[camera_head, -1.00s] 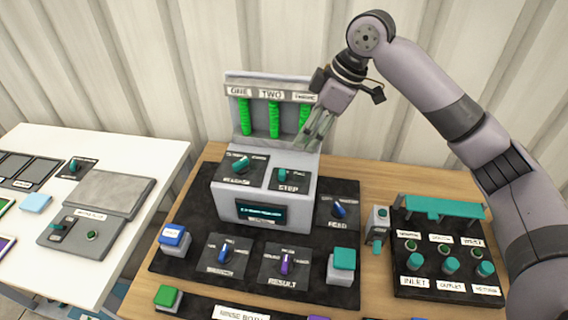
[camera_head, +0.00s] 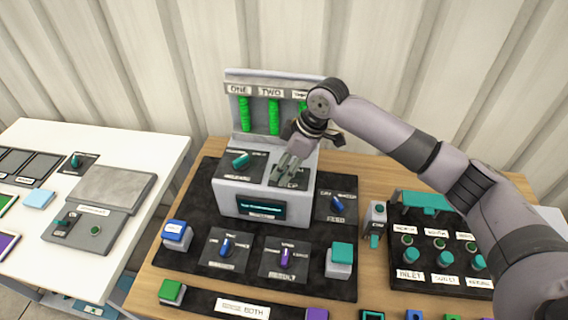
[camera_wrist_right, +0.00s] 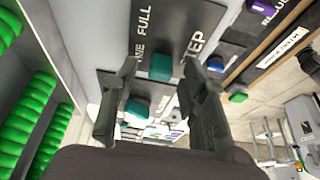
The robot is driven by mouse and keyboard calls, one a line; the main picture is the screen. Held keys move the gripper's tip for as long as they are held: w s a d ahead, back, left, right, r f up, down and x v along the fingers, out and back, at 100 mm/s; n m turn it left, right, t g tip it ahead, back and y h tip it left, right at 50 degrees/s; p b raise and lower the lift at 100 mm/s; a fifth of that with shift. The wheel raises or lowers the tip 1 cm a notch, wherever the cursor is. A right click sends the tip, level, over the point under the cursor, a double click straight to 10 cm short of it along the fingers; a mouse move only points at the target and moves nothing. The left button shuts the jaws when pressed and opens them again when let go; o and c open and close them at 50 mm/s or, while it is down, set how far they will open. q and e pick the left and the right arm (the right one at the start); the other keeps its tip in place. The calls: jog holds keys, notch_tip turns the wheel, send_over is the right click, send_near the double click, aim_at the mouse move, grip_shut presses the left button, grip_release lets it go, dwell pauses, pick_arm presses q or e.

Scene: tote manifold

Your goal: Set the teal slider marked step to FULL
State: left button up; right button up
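The teal step slider (camera_wrist_right: 160,67) shows in the right wrist view on a dark plate (camera_wrist_right: 150,40) lettered FULL and STEP. In the head view my right gripper hides the slider on the step plate, on top of the grey console (camera_head: 232,193). My right gripper (camera_head: 288,172) points down over this plate. In the wrist view its two fingers (camera_wrist_right: 158,85) are apart, with the slider appearing in the gap between them. I cannot tell whether a finger touches it. My left gripper is not in view.
A teal knob (camera_head: 240,160) sits on the plate left of the step plate. Green coil columns (camera_head: 273,117) stand behind. A blue knob (camera_head: 337,203) lies right of the console, and a teal bridge-like piece (camera_head: 425,202) stands farther right.

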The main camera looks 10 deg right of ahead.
grip_shut()
dwell(0.4)
dwell(0.4)
